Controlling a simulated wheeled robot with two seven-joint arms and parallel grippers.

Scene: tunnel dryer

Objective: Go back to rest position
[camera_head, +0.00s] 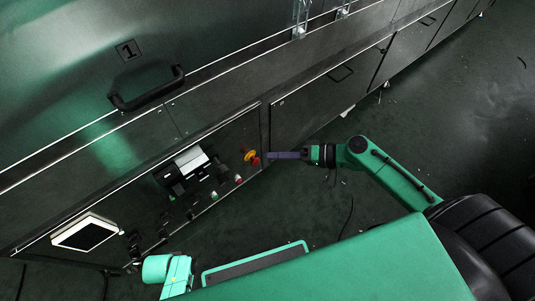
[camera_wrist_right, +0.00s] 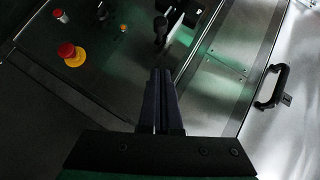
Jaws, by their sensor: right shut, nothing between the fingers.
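My right gripper (camera_head: 284,155) reaches left from the green arm at the right of the head view. Its fingers are together and empty, with the tips close to the red and yellow emergency stop button (camera_head: 251,157). I cannot tell in the head view whether they touch it. In the right wrist view the shut fingers (camera_wrist_right: 161,100) point up over the panel, and the emergency stop (camera_wrist_right: 71,54) is apart from them, to the upper left. Part of my left arm shows at the bottom left of the head view; its gripper is not visible.
The dryer's control panel (camera_head: 228,150) carries several switches, buttons and a lit screen (camera_head: 85,232). A dark handle (camera_head: 147,90) sticks out above it. Cabinet doors (camera_head: 312,108) run to the upper right. The floor (camera_head: 465,85) on the right is mostly clear.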

